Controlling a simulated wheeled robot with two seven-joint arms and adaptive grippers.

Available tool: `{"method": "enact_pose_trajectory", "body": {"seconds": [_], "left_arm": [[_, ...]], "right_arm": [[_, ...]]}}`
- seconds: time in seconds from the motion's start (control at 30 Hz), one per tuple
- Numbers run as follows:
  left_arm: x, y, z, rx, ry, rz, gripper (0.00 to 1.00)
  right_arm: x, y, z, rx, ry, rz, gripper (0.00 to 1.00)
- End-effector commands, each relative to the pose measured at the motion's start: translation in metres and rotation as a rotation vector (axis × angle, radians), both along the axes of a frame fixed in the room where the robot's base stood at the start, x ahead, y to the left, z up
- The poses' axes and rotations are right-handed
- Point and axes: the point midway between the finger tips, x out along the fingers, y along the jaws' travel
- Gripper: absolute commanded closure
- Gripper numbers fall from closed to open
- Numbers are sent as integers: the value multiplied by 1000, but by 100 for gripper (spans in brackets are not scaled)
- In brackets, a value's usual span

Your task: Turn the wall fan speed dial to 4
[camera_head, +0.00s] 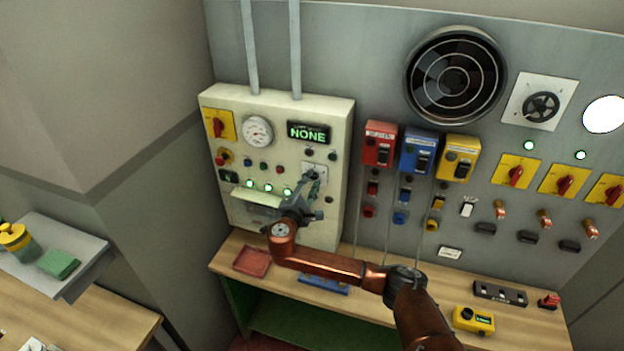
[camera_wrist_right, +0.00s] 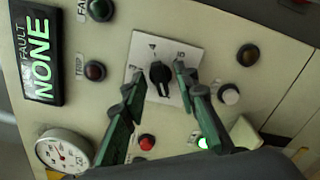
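The round wall fan (camera_head: 456,75) is on the grey wall. A white plate with a large dark round dial (camera_head: 541,107) is to its right; it looks like the fan speed dial, and its numbers are too small to read. My right gripper (camera_head: 312,177) is far to its left, at the cream control panel (camera_head: 333,115). In the right wrist view my right gripper (camera_wrist_right: 160,80) is open. Its green fingers are on either side of a small black knob (camera_wrist_right: 160,74) on a white plate (camera_wrist_right: 185,52); contact cannot be told. My left gripper is not in view.
The panel has a display reading NONE (camera_head: 308,133), a gauge (camera_head: 257,131) and several buttons. Red, blue and yellow switch boxes (camera_head: 418,154) and yellow-plated red switches (camera_head: 515,173) fill the wall to the right. A wooden bench (camera_head: 380,307) with small items runs below.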

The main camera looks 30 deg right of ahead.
Motion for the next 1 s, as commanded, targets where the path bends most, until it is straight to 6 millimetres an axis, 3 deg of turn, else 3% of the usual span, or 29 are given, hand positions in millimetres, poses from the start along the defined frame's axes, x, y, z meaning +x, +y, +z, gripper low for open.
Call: {"method": "enact_pose_trajectory", "body": {"seconds": [0.33, 0.73, 1.0], "left_arm": [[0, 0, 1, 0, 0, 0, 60], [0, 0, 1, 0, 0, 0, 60], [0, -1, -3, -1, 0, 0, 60]], "right_arm": [[3, -3, -1, 2, -1, 3, 73], [3, -2, -1, 3, 0, 2, 100], [3, -2, -2, 15, -14, 2, 100]]}}
